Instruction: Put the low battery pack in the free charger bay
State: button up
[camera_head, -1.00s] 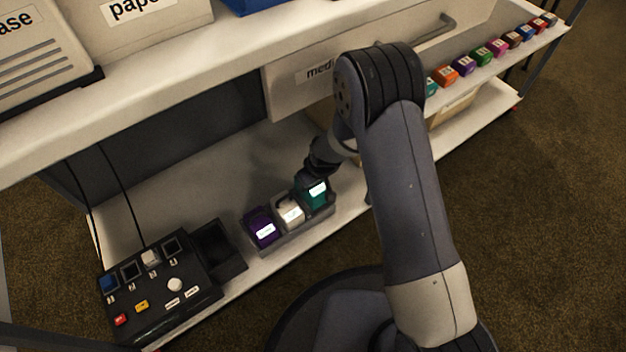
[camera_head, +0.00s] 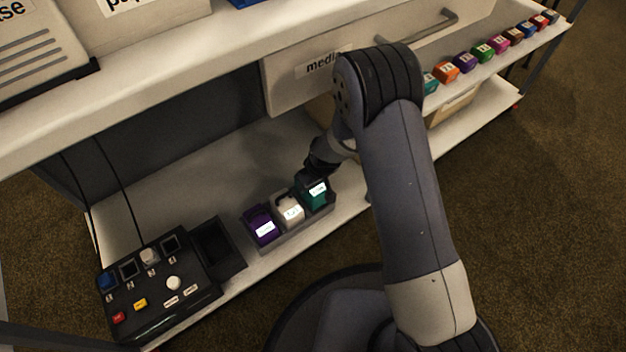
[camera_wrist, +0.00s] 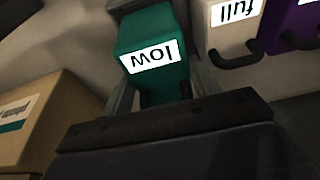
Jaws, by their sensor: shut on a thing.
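The low battery pack (camera_head: 318,196) is teal with a white label. It sits at the right end of a grey charger rack (camera_head: 300,236) on the lower shelf, and its label reads "low" upside down in the wrist view (camera_wrist: 150,34). My gripper (camera_head: 308,179) is at the pack's upper back, shut on it; the grip itself is mostly hidden. A white pack (camera_head: 288,208) sits in the middle, labelled "full" in the wrist view (camera_wrist: 232,25). A purple pack (camera_head: 260,224) sits at the left end; its label is too small to read.
A black box (camera_head: 165,312) with buttons and small square windows stands left of the rack. An empty dark open bay (camera_head: 217,247) adjoins its right side. A drawer (camera_head: 300,83) and the upper shelf hang above. A brown carton (camera_wrist: 40,120) is left in the wrist view.

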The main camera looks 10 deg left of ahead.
jog(key=shift+f+b, duration=0.3)
jog(key=shift+f, duration=1.4)
jog(key=o, duration=1.6)
jog(key=shift+f, duration=0.1)
jog(key=p+v, duration=0.4)
jog(key=v, duration=0.7)
jog(key=shift+d+p, duration=0.1)
jog(key=shift+p, duration=0.2)
jog(key=shift+f, duration=0.15)
jog(key=b+x, duration=0.4)
jog(key=x, duration=0.6)
jog(key=shift+w+f+b, duration=0.1)
jog(key=shift+f+b, duration=0.25)
jog(key=shift+f, duration=0.05)
jog(key=shift+r, duration=0.2)
